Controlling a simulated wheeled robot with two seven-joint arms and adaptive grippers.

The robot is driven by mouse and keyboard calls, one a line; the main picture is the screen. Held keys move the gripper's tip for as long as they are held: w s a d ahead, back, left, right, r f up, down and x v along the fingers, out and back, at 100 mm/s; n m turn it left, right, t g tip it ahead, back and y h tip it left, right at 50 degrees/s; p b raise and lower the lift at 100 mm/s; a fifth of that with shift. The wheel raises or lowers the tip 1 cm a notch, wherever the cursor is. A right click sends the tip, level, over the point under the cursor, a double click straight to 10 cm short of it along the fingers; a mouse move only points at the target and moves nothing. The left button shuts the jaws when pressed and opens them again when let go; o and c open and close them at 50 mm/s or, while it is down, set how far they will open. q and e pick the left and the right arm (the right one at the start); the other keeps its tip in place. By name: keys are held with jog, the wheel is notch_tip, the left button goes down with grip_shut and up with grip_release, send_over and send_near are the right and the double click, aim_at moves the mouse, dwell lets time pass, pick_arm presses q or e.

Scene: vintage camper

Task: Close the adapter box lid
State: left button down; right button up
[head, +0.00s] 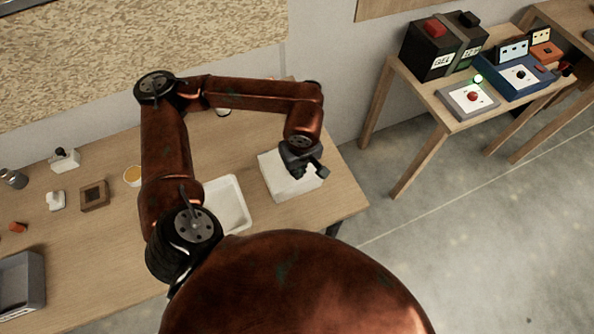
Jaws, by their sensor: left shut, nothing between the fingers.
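A white box (272,180), which looks like the adapter box, sits near the right end of the long wooden table. My left gripper (314,168) is shut and empty, over the right part of the box. The gripper covers some of the box's top, so I cannot tell how far its lid stands open. I cannot tell whether the fingers touch it. My right gripper is not in view.
A white shallow tray (236,210) stands just left of the box. Small items, a brown square block (94,196) and a grey bin (20,285) are farther left. A side table (440,108) with boxes and devices stands across a floor gap.

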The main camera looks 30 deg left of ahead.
pick_arm(q)
jog(key=shift+s+d+f, duration=0.25)
jog(key=shift+s+f, duration=0.15)
jog(key=shift+f, duration=0.2)
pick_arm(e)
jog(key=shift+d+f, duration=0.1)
pick_arm(q)
jog(key=shift+r, duration=0.3)
notch_tip(320, 180, up, 5)
jog(key=p, duration=0.3)
jog(key=s+d+r+b, duration=0.1)
jog(key=s+d+r, duration=0.1)
jog(key=s+d, duration=0.2)
jog(key=d, duration=0.3)
jog(key=shift+s+d+b, duration=0.25)
jog(key=shift+d+b, duration=0.1)
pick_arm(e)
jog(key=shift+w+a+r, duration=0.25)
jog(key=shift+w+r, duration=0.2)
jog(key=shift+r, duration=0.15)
